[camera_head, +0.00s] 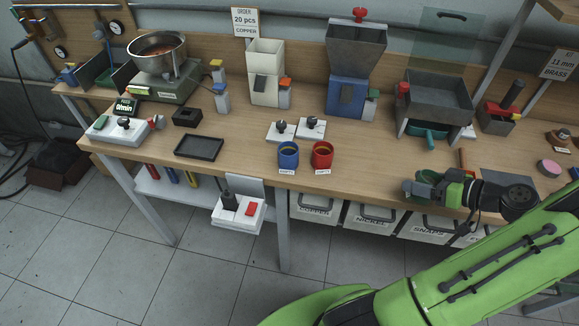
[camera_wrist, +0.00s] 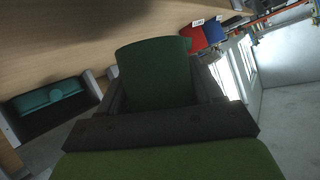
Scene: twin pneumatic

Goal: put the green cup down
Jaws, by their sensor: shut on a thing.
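The green cup (camera_wrist: 152,72) is between the fingers of my gripper (camera_wrist: 160,88) in the wrist view, and the jaws are shut on it. In the head view my gripper (camera_head: 420,187) points left at the bench's front edge on the right side, and the dark green cup (camera_head: 428,176) shows only in part at its fingers. I cannot tell whether the cup touches the bench. A blue cup (camera_head: 288,155) and a red cup (camera_head: 322,154) stand upright near the front edge, left of my gripper.
The wooden bench (camera_head: 375,160) has free room between the red cup and my gripper. A grey hopper stand (camera_head: 438,95) with a teal part (camera_head: 430,130) below it stands behind my gripper. Labelled bins (camera_head: 372,215) hang under the front edge. A black tray (camera_head: 198,146) lies left.

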